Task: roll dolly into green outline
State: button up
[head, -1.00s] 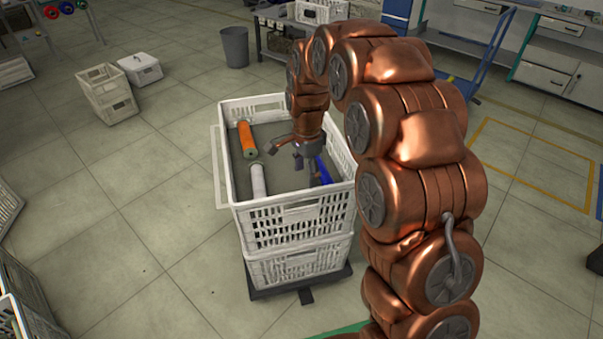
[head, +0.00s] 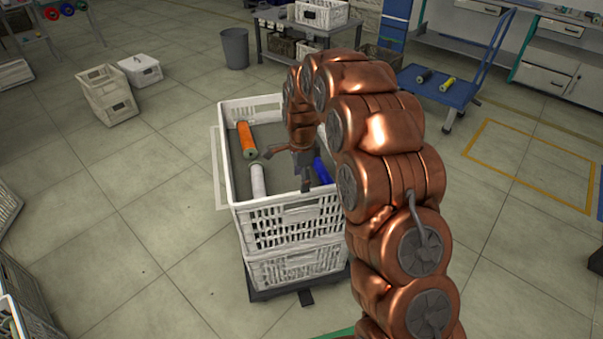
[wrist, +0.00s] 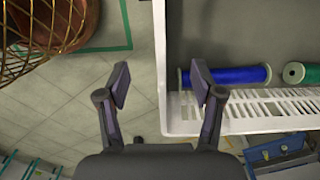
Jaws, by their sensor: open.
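The dark dolly (head: 262,294) stands on the floor under two stacked white crates, the upper crate (head: 243,222) and the lower crate (head: 290,268). The upper crate holds an orange bobbin (head: 245,138), a white bobbin (head: 258,181) and a blue bobbin (head: 322,171). My gripper (head: 297,178) is open and empty over the upper crate's right side. In the wrist view, the crate's rim (wrist: 160,60) passes between the open fingers (wrist: 159,84); I cannot tell if they reach around it. A piece of green outline (wrist: 127,25) shows there, and a green strip (head: 345,332) at the head view's bottom edge.
A wire basket (wrist: 40,30) is at the wrist view's top left. Crates (head: 108,95) stand on the floor at the back left, beside a grey bin (head: 235,48). A blue trolley (head: 440,88) and a yellow floor outline (head: 530,160) are at the right. Floor left of the dolly is clear.

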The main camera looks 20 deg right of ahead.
jog(key=shift+f+b, duration=0.8)
jog(key=shift+f, duration=2.25)
grip_shut()
